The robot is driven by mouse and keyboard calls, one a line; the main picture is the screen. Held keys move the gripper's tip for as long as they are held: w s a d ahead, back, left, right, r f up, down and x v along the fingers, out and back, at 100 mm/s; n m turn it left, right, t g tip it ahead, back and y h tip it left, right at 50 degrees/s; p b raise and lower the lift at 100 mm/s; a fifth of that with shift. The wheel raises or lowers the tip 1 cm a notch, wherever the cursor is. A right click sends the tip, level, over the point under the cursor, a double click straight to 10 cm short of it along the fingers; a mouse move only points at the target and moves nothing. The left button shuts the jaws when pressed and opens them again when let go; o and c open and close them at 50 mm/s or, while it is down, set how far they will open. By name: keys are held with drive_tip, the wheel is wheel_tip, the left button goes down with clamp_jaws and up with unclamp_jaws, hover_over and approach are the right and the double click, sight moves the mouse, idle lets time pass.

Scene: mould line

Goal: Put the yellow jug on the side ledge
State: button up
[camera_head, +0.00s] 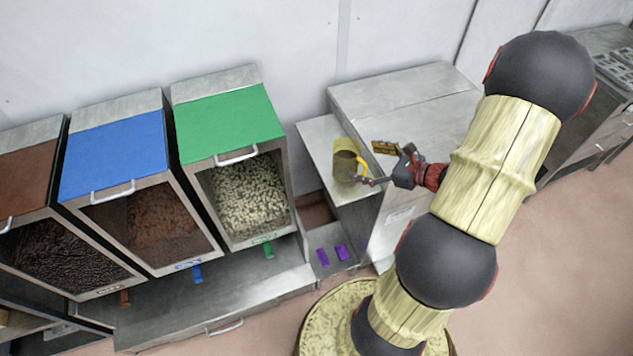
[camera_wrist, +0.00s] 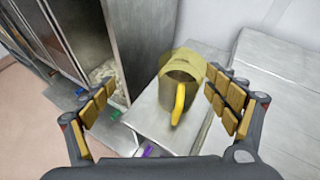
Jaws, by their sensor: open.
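The yellow jug (camera_head: 347,165) stands upright on a narrow grey metal ledge (camera_head: 319,135) beside the larger cabinet. In the wrist view the see-through yellow jug (camera_wrist: 182,72) shows with its bright yellow handle towards me. The ledge (camera_wrist: 150,122) is bare around it. My gripper (camera_head: 379,164) is open and empty, just right of the jug in the head view. In the wrist view my gripper's padded fingers (camera_wrist: 161,84) are spread wide, with the jug beyond them and nearer the right finger. I cannot tell whether a finger touches it.
Bins with brown, blue (camera_head: 115,155) and green (camera_head: 230,122) lids stand to the left, holding loose material. A metal cabinet (camera_head: 410,95) adjoins the ledge on the right. Purple tabs (camera_head: 341,252) lie on a lower shelf. The wall is close behind.

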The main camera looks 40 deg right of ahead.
drive_tip(key=a+r+n+g+y, duration=0.1)
drive_tip(key=a+r+n+g, duration=0.15)
drive_tip(key=a+n, duration=0.4)
drive_tip(key=s+a+r+n+g+y, duration=0.15)
drive_tip(key=a+r+n, duration=0.25)
drive_tip(key=a, duration=0.5)
drive_tip(key=w+a+r+n+g+y, duration=0.1)
drive_tip(key=a+r+n+g, duration=0.3)
drive_tip(key=a, duration=0.3)
drive_tip(key=s+a+r+n+t+h, duration=0.1)
drive_tip(key=s+a+r+n+h, duration=0.6)
drive_tip(key=n, duration=1)
drive_tip(key=shift+s+f+v, duration=0.3)
drive_tip(key=shift+s+v, duration=0.25)
drive_tip(key=shift+v, duration=2.15)
